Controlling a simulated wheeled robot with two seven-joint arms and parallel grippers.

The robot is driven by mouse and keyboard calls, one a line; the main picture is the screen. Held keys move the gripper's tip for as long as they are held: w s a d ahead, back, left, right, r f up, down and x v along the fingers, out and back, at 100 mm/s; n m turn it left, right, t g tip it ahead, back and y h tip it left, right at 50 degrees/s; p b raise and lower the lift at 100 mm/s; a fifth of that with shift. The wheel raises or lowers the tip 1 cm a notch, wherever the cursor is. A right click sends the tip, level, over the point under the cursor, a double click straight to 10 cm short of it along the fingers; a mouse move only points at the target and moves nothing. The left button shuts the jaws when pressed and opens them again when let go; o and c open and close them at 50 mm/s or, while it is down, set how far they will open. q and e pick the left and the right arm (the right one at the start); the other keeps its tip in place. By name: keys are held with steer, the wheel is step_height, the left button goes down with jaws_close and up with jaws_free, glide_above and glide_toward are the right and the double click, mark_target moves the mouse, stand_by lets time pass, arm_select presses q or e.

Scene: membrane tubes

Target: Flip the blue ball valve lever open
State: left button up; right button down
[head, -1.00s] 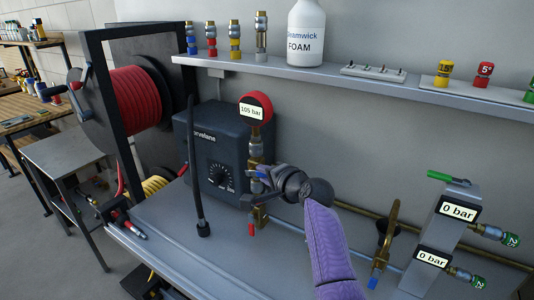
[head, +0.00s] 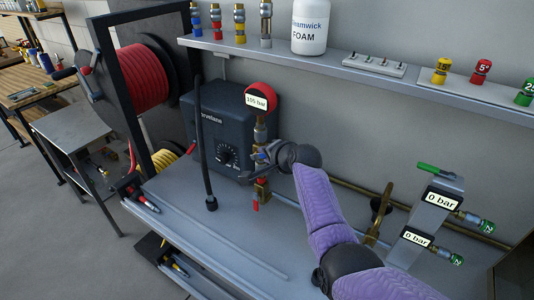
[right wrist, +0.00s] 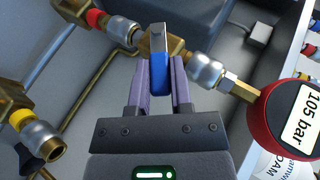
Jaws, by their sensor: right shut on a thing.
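The blue lever (right wrist: 160,72) sits on the brass and steel fitting line (right wrist: 185,58) below the round red gauge (head: 260,97), which reads 105 bar. In the right wrist view the lever stands between the two purple fingers of my right gripper (right wrist: 160,92), which is shut on it. In the head view my right gripper (head: 268,153) is at the fittings beside the dark pump box (head: 222,130), and it hides most of the lever. The gauge also shows in the right wrist view (right wrist: 285,115). My left gripper is not in view.
A shelf (head: 340,72) with couplings and a white foam bottle (head: 310,28) runs above the bench (head: 200,230). A black hose (head: 204,140) stands left of the fittings. A grey block (head: 425,220) with two 0 bar displays is at the right.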

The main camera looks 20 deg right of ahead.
steer(key=c, duration=0.5)
jaws_free()
steer(key=shift+s+r, duration=0.15)
steer(key=p+v, duration=0.3)
steer(key=v, duration=0.6)
steer(key=shift+s+d+r, duration=0.1)
steer(key=shift+s, duration=0.15)
